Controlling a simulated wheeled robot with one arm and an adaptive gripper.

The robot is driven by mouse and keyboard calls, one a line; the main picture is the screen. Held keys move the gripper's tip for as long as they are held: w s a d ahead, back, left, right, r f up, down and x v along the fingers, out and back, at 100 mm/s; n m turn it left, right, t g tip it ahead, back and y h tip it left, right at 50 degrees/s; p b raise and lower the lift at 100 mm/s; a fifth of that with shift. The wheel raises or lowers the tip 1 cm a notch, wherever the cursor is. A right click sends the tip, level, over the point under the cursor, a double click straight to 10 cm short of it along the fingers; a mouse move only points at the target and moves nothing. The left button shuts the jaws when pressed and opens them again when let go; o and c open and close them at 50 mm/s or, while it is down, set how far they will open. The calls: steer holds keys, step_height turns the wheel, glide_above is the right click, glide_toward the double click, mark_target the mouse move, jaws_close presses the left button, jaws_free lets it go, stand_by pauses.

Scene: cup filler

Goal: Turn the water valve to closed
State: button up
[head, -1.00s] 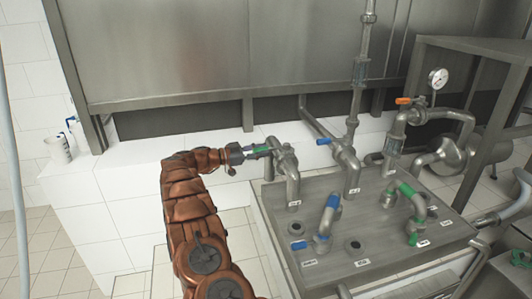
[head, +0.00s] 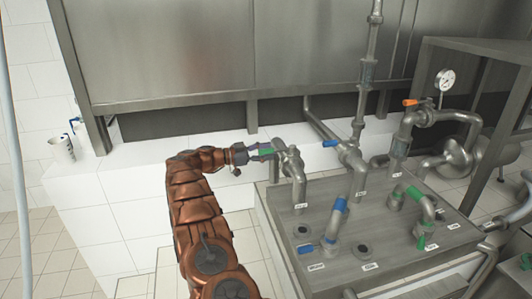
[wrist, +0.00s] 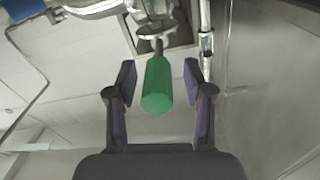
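A valve with a green lever handle (head: 265,151) sits on the bent grey pipe at the left of the steel panel. In the wrist view the green handle (wrist: 157,86) points toward me and lies between my two fingers. My gripper (wrist: 160,76) is open, with a visible gap on each side of the handle; no contact shows. In the head view my gripper (head: 243,154) is just left of the handle. A valve with a blue lever (head: 332,143) is on the pipe to the right. Which valve is the water one cannot be read.
The steel panel (head: 390,258) carries several pipes, blue and green grips and small labels. An orange-handled valve (head: 410,102) and a round gauge (head: 445,79) are at the right. A large steel tank wall (head: 170,50) stands behind.

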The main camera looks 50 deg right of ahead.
steer(key=v, duration=1.2)
steer(key=shift+w, duration=0.1)
stand_by(0.8)
